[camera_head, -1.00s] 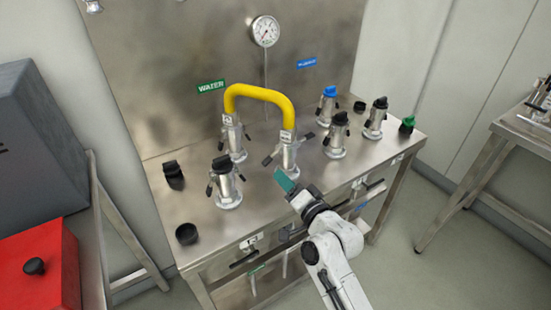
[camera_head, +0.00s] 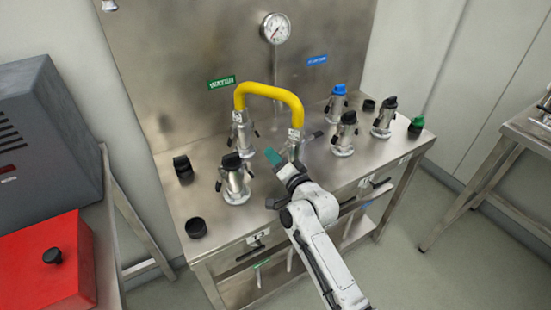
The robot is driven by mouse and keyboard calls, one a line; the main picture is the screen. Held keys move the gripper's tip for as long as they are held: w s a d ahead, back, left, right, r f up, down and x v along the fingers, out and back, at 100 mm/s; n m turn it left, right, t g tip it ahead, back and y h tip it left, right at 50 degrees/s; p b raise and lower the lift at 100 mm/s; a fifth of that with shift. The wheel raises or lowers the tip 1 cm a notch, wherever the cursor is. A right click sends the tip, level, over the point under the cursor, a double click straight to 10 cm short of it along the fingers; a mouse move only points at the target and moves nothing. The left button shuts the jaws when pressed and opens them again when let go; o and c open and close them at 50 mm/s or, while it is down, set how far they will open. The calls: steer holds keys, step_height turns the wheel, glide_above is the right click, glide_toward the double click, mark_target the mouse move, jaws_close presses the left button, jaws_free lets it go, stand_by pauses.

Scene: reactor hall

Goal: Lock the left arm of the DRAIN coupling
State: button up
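A yellow hose (camera_head: 268,90) arches between two metal couplings on the steel bench. The rear coupling (camera_head: 241,135) stands under the green sign. The front coupling (camera_head: 296,146) has a small white tag at the hose end, too small to read; I cannot confirm it is DRAIN. Its right arm (camera_head: 314,136) sticks outward. Its left arm is hidden by my gripper.
A black-capped coupling (camera_head: 235,180) stands close on the left. Several capped couplings, one with a blue cap (camera_head: 338,92), stand on the right. Loose black caps (camera_head: 196,227) lie on the bench (camera_head: 215,215). A pressure gauge (camera_head: 275,28) is on the back panel.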

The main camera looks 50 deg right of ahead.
jaws_close()
steer(key=f+n+b, duration=0.1)
steer(key=b, duration=0.1)
steer(key=shift+d+b, duration=0.15)
steer(key=shift+b, duration=0.15)
steer(key=shift+s+d+n+b, duration=0.1)
steer(key=shift+d+n+b, duration=0.15)
steer(key=shift+n+b, duration=0.65)
jaws_free()
